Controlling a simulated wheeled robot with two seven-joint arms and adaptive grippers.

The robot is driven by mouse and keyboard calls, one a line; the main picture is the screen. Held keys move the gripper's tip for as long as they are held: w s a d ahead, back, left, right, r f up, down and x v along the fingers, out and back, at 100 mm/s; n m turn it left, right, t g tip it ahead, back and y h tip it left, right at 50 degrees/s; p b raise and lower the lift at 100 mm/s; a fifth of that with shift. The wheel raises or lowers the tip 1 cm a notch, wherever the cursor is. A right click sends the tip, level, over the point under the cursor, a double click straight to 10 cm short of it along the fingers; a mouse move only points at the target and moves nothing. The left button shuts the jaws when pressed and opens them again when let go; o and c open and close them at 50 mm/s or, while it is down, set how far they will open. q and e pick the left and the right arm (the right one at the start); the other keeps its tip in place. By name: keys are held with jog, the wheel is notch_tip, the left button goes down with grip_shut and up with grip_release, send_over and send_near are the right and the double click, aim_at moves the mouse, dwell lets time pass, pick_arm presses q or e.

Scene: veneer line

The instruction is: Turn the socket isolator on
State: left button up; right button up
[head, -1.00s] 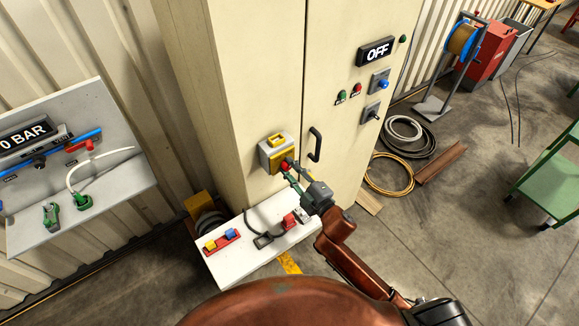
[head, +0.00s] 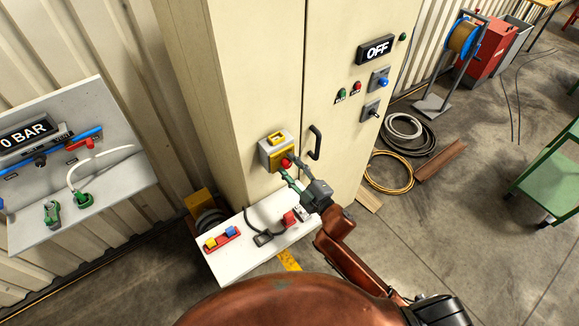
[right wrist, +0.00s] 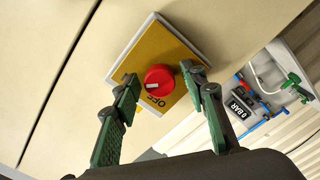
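The socket isolator (head: 270,160) is a grey box with a yellow plate on the cream cabinet's front. Its red knob (right wrist: 158,80) shows in the right wrist view, with a white mark on its side nearer the printed word OFF. My right gripper (right wrist: 161,85) is open. Its green fingers stand on either side of the knob, the right finger close to it; I cannot tell whether it touches. In the head view the right gripper (head: 288,168) is at the isolator and partly hides it. My left gripper is not in view.
A black cabinet handle (head: 315,142) is just right of the isolator. A white shelf (head: 235,263) with plugs and a red tray sits below. An OFF display (head: 376,49), buttons and switches are higher right. A panel reading 0 BAR (head: 120,125) stands left.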

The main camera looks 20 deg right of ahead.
jog(key=shift+s, duration=0.1)
jog(key=v, duration=1.1)
jog(key=shift+s+d, duration=0.1)
jog(key=shift+s, duration=0.3)
